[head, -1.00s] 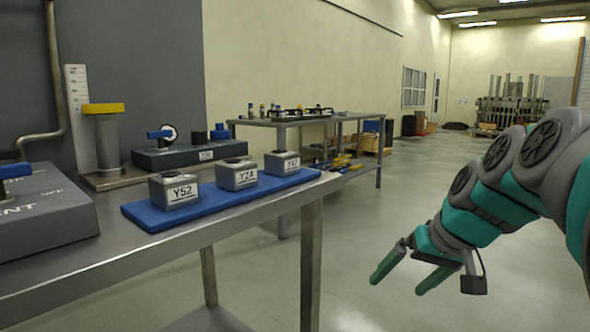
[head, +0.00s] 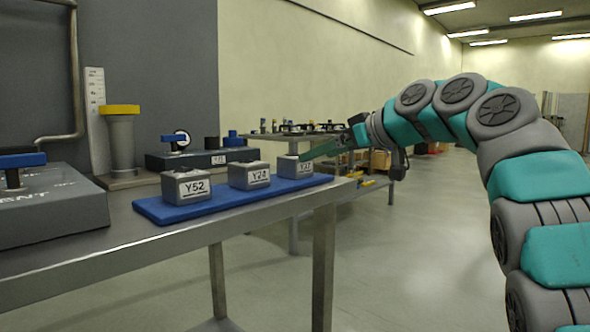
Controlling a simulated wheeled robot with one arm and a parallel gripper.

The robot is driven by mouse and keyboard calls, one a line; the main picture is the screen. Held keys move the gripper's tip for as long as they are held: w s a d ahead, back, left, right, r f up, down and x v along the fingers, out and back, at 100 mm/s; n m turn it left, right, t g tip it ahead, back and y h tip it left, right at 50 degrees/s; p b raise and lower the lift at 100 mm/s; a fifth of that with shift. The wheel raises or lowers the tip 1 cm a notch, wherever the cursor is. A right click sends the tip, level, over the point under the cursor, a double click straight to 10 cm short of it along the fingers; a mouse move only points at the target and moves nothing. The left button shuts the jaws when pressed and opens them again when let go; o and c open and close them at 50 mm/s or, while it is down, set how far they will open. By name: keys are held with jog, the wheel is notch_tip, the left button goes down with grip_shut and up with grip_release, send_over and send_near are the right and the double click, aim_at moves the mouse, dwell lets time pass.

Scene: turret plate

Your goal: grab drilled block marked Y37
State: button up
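Three grey drilled blocks stand in a row on a blue mat (head: 228,203) on the steel bench. The near block (head: 185,187) is marked Y52. The middle block (head: 249,176) has a label that looks like Y24. The far block, at the right end (head: 290,168), has a small label that seems to read Y37. My gripper (head: 308,156) is at the upper right of this far block, its fingers pointing left and slightly down. The fingertips overlap the block's top right in the picture. Whether they touch it, and the gap between them, I cannot tell.
A valve box with a blue handle (head: 22,160) stands at the left. A grey post with a yellow cap (head: 121,140) and a dark box with knobs (head: 200,158) stand behind the blocks. The bench edge runs in front of the mat. A second bench stands behind.

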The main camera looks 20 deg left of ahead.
aim_at(300, 164)
jog(key=p+x, duration=0.1)
jog(key=x, duration=0.6)
jog(key=shift+s+a+f, duration=0.15)
jog(key=shift+f, duration=0.1)
jog(key=shift+c, duration=0.4)
grip_shut()
